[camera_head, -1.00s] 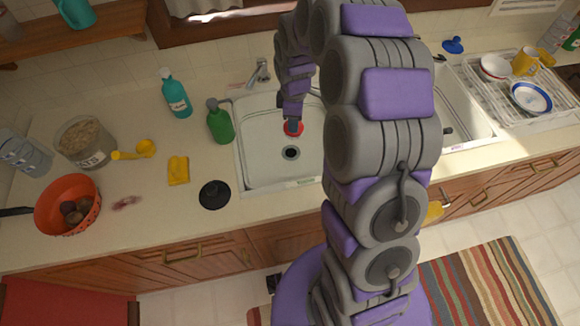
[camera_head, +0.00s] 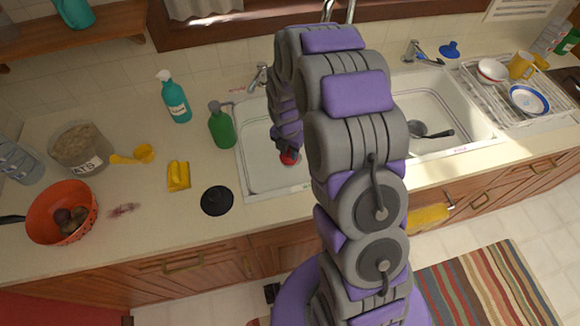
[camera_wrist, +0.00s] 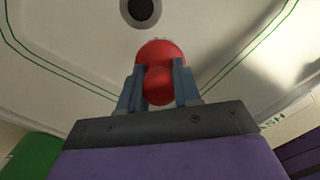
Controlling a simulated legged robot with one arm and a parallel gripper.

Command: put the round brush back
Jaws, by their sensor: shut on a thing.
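My gripper (camera_head: 288,150) is over the left sink basin (camera_head: 253,176). It is shut on a red rounded thing, which looks like the round brush (camera_head: 289,159). In the wrist view the red brush (camera_wrist: 158,52) has a narrower knob between the two fingers, with a pale edge just showing at its far side. The drain (camera_wrist: 140,10) lies beyond it in the basin floor. I cannot tell whether the brush touches the basin.
A green bottle (camera_head: 221,125) and a teal spray bottle (camera_head: 174,98) stand left of the sink. A black disc (camera_head: 217,200) and yellow sponge (camera_head: 179,176) lie on the counter. The right basin (camera_head: 425,95) holds a dark utensil (camera_head: 432,132). A dish rack (camera_head: 480,95) stands at right.

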